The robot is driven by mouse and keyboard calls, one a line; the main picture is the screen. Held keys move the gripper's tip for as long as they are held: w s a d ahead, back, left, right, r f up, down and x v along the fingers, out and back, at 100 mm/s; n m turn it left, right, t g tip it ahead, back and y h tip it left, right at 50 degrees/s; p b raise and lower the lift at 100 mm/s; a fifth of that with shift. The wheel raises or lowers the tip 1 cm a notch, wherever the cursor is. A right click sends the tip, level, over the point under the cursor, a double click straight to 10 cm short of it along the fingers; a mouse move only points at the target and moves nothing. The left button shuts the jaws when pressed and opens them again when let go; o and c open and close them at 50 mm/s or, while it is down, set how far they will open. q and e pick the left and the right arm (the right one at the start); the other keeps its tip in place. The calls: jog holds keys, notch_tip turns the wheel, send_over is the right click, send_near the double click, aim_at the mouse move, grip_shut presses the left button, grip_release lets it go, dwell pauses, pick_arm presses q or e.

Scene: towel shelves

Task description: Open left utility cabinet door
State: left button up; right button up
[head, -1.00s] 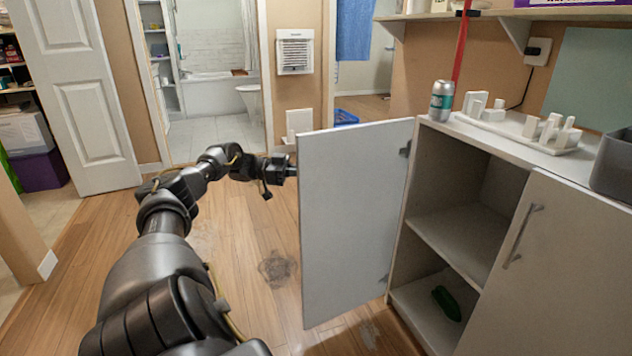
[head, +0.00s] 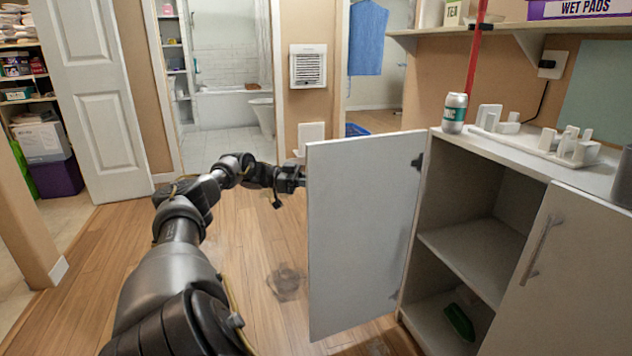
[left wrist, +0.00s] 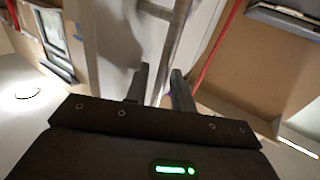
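The left utility cabinet door (head: 362,235) is a pale grey panel that stands swung wide open, hinged on the cabinet's (head: 405,255) left side. The compartment behind it is exposed. My left gripper (head: 300,180) is at the door's free edge, on its outer side; the door partly hides its fingers in the head view. In the left wrist view, my left gripper (left wrist: 160,75) has its two fingers apart, with the bar handle (left wrist: 176,35) running down toward the gap between them. I cannot tell whether they touch it. My right gripper is not in view.
The closed right door (head: 560,275) has a bar handle. A green object (head: 460,321) lies on the compartment floor. A can (head: 454,113) and a white rack (head: 545,143) stand on the cabinet top.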

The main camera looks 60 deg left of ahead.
pick_arm(q)
jog(key=v, duration=1.1)
dwell(0.3)
jog(key=shift+w, duration=0.1)
